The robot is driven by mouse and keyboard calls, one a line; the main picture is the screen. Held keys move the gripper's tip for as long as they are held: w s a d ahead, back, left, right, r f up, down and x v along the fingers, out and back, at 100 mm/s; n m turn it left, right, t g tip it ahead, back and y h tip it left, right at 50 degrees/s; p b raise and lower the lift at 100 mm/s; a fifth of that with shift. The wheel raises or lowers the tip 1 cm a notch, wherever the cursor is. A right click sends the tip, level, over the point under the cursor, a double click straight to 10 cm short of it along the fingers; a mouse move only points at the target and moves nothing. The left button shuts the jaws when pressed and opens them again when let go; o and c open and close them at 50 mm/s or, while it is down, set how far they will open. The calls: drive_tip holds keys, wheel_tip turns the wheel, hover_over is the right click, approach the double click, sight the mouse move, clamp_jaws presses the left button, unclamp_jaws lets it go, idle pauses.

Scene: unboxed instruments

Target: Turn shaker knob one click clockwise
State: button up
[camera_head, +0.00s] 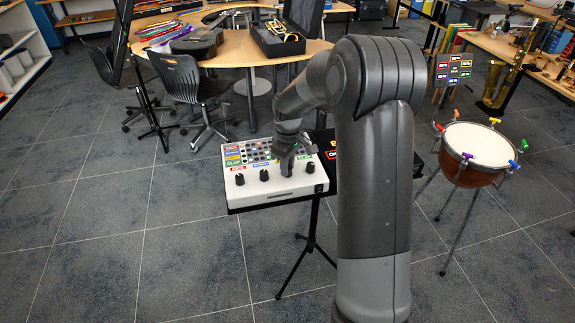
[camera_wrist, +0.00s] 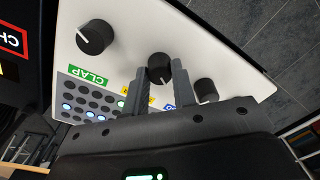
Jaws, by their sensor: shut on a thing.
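A white drum machine (camera_head: 275,194) has a row of black knobs along its front. My gripper (camera_head: 284,166) points down at the third knob from the left, which it mostly hides in the head view. In the wrist view my gripper (camera_wrist: 162,74) is shut on this black knob (camera_wrist: 159,66), with one finger on each side. Its white pointer line faces the gripper. A yellow label (camera_wrist: 151,100) partly shows behind the left finger; its word is not readable, so I cannot confirm it says shaker.
The knob by the green CLAP label (camera_wrist: 87,76) stands on one side, and another knob (camera_wrist: 205,90) is close to the right finger. Lit pads (camera_wrist: 92,105) lie below the label. A drum (camera_head: 481,143) stands at the right.

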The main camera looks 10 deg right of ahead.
drive_tip(key=shift+m, duration=0.3)
drive_tip(key=shift+m, duration=2.5)
drive_tip(key=o, duration=1)
drive_tip(key=shift+r, duration=0.1)
drive_tip(key=shift+d+r, duration=0.2)
drive_tip(key=shift+r, duration=5.1)
